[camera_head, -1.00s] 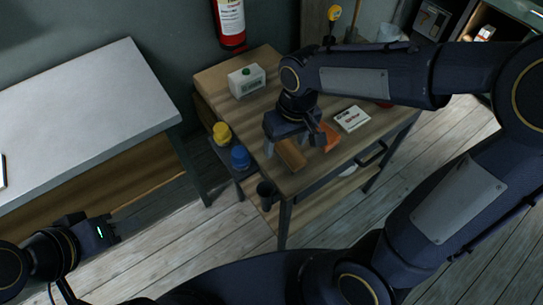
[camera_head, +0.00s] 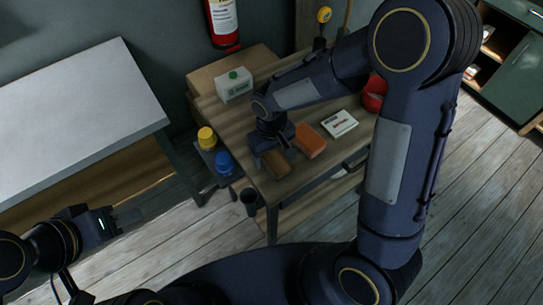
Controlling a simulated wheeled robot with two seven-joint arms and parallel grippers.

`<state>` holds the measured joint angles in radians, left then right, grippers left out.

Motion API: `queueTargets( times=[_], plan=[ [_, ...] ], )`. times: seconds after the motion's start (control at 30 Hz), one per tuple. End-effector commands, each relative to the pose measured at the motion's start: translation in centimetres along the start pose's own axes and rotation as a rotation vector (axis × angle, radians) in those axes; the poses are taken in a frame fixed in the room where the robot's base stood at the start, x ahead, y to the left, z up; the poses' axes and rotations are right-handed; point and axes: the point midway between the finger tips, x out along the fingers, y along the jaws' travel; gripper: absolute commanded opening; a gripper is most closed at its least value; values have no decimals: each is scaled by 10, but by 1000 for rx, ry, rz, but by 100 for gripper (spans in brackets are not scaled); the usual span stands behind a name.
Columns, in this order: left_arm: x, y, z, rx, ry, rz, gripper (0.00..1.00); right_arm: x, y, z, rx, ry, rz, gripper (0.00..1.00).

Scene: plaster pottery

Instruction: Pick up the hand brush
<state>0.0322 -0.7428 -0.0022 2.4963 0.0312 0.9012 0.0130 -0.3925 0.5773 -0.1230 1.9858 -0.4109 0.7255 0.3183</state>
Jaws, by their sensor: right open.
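A brown wooden block-like item, which looks like the hand brush (camera_head: 276,165), lies near the front edge of the wooden worktable (camera_head: 232,122). My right gripper (camera_head: 272,156) is over it from above, jaws open, with a finger at its left side. The gripper body hides the far end of the brush, and I cannot tell whether the fingers touch it. My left gripper (camera_head: 128,217) is at the lower left, away from the table, with nothing visible in it; its jaw gap is unclear.
An orange block (camera_head: 310,140) lies right beside the brush.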

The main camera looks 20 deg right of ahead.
Motion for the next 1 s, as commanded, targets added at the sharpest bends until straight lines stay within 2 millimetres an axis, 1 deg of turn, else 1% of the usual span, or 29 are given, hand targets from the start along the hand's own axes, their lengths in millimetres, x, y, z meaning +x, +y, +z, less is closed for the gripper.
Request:
queueTargets(
  times=[0.13,0.5,0.83,0.93,1.0],
  plan=[
    [0,0,0,0,0,0,36,0,0,0,0,0,0,68],
    [0,0,0,0,0,0,36,0,0,0,0,-1,0,19],
    [0,0,0,0,0,0,36,-4,0,0,0,1,0,19],
    [0,0,0,0,0,0,36,-11,0,-1,1,3,0,19],
    [0,0,0,0,0,0,36,-20,0,-1,1,4,-1,19]
  ],
)
